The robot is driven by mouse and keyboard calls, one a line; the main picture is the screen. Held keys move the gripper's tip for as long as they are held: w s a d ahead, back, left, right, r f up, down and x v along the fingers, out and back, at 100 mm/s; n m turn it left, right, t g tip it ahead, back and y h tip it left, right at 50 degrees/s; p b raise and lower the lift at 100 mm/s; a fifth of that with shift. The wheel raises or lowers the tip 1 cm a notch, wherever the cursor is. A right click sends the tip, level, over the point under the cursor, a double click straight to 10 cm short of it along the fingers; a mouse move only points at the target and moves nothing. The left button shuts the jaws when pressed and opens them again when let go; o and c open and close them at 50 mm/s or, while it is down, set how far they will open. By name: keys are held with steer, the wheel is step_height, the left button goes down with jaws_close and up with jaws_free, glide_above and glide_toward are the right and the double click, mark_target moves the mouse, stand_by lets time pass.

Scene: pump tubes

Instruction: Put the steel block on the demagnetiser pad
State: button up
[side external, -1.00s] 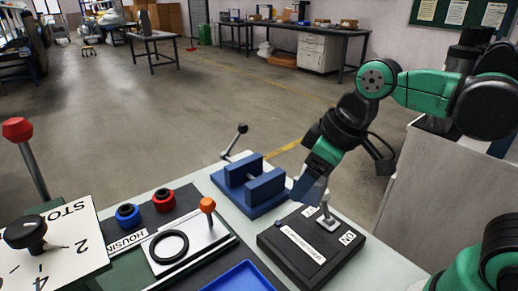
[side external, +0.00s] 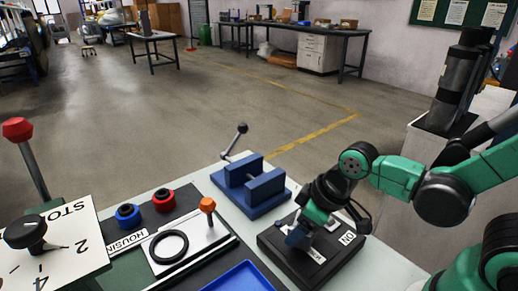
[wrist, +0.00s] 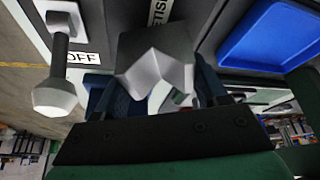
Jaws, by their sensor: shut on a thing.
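The steel block (wrist: 155,55), grey with a V-shaped notch, sits between the two fingers of my gripper (wrist: 153,92) in the wrist view. My gripper is shut on it. In the side view my gripper (side external: 297,238) is low over the demagnetiser pad (side external: 275,241), a black box with a white label partly covered by the gripper. The block is mostly hidden there, and I cannot tell whether it touches the pad. The wrist view shows part of the pad's label beyond the block and the pad's switch lever (wrist: 62,62) at the left, beside an OFF mark.
A blue vice (side external: 262,190) with a lever stands just behind the pad. A blue tray (side external: 245,277) lies in front-left of it. A fixture with an orange knob (side external: 207,205), red and blue rings and a dial plate (side external: 62,245) fill the left.

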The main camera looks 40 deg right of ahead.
steer(key=shift+f, duration=0.65)
steer(key=shift+f, duration=0.25)
steer(key=o, duration=1.4)
steer(key=shift+o, duration=0.2)
steer(key=shift+s+d+r, duration=0.1)
steer(key=shift+s+r, duration=0.1)
steer(key=shift+r, duration=0.45)
steer(key=shift+v, duration=5.35)
steer(key=w+d+f+m+t+h, duration=0.1)
steer(key=w+d+m+t, duration=0.2)
steer(key=w+m, duration=0.1)
steer(key=shift+w+h, duration=0.4)
steer(key=shift+w, duration=0.1)
